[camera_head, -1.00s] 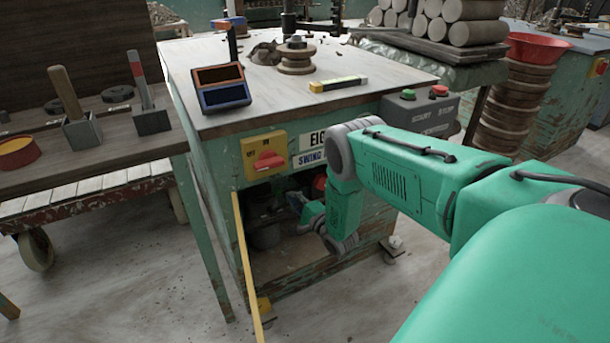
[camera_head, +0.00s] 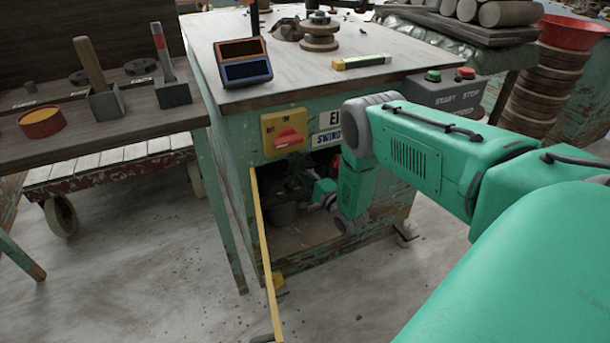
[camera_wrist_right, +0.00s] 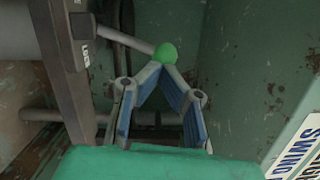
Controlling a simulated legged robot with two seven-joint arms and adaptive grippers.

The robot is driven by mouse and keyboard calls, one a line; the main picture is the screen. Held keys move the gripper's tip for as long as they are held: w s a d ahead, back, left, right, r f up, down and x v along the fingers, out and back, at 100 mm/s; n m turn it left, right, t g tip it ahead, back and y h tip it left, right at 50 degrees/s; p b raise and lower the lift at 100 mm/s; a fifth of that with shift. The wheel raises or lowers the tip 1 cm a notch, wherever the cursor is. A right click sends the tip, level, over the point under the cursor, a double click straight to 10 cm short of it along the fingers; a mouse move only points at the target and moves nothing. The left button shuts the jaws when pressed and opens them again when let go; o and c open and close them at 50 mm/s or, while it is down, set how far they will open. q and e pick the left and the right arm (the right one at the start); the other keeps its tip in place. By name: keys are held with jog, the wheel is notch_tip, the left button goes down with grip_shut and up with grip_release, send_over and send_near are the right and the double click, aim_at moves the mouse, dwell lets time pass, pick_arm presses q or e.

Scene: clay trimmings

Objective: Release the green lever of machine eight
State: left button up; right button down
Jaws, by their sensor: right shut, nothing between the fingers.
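The green lever knob (camera_wrist_right: 166,53) shows in the right wrist view, at the end of a grey rod (camera_wrist_right: 122,38) that comes from the left. My right gripper (camera_wrist_right: 162,72) is shut and empty, its fingertips meeting just below the knob in the picture. Whether they touch it I cannot tell. In the head view my right gripper (camera_head: 322,193) reaches into the dark open bay of machine eight (camera_head: 228,168), whose label is partly hidden by my arm. The lever cannot be made out there. My left gripper is not in view.
A yellow switch box (camera_head: 284,132) with a red handle sits above the bay. A thin yellow bar (camera_head: 262,232) slants down at the bay's left. A start/stop box (camera_head: 445,95) is at the right. A dark slotted plate (camera_wrist_right: 66,75) stands left of my fingers.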

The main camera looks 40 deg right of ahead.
jog(key=shift+a+r+n, duration=0.15)
jog(key=shift+a+n, duration=0.1)
jog(key=shift+n, duration=0.15)
jog(key=shift+w+a+r+n+g+p, duration=0.15)
jog(key=shift+w+a+n+g+p, duration=0.2)
jog(key=shift+a+n, duration=0.45)
jog(key=shift+w+a+r+n+g+p, duration=0.15)
jog(key=shift+a+n+p, duration=0.3)
jog(key=shift+n, duration=0.55)
jog(key=shift+w+a+r+n+g+p, duration=0.2)
jog(key=shift+a+n+p, duration=0.2)
jog(key=shift+a+n, duration=0.4)
jog(key=shift+d, duration=0.15)
